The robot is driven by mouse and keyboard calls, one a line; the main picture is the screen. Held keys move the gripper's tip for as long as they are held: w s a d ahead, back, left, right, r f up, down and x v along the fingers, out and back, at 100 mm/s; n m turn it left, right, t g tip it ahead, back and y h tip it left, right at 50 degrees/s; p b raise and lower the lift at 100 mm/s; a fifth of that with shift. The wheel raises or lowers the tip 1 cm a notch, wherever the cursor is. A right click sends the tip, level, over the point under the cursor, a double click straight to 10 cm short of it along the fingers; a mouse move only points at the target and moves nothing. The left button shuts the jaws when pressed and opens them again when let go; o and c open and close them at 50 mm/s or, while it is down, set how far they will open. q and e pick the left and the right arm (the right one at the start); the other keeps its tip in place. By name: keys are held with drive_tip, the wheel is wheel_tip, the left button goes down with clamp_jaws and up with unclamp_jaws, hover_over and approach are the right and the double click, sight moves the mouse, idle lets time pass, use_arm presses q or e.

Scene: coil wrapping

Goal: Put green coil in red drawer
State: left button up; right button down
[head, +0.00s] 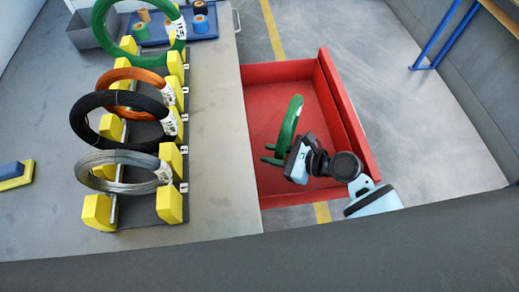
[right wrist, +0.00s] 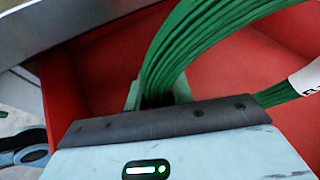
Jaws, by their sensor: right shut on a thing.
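A green coil (head: 289,126) hangs nearly edge-on over the open red drawer (head: 353,121) in the head view. My right gripper (head: 291,155) is shut on this coil. In the right wrist view the green coil (right wrist: 205,35) runs up from between the fingers, with a white label at the right edge. The red drawer (right wrist: 105,62) lies behind it there. Whether the coil touches the drawer floor cannot be told. A second green coil (head: 101,37) sits on the rack at the far left. My left gripper is not in view.
A rack with yellow supports (head: 170,198) stands on the grey table (head: 224,150), holding an orange coil (head: 157,77), a black coil (head: 75,130) and a grey wire coil (head: 88,182). A blue tray (head: 150,36) with spools is behind. The drawer shows no other contents.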

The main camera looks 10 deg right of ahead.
drive_tip(key=w+a, duration=0.2)
drive_tip(key=a, duration=0.1)
drive_tip(key=shift+w+a+f, duration=0.15)
drive_tip(key=shift+a+f, duration=0.05)
drive_tip(key=shift+a, duration=0.05)
drive_tip(key=shift+d+f, duration=0.1)
drive_tip(key=shift+f, duration=0.2)
drive_tip(key=shift+f+b, duration=0.15)
drive_tip(key=shift+b, duration=0.15)
drive_tip(key=c, duration=1.2)
unclamp_jaws()
drive_tip(key=p+v, duration=0.1)
drive_tip(key=v, duration=1.1)
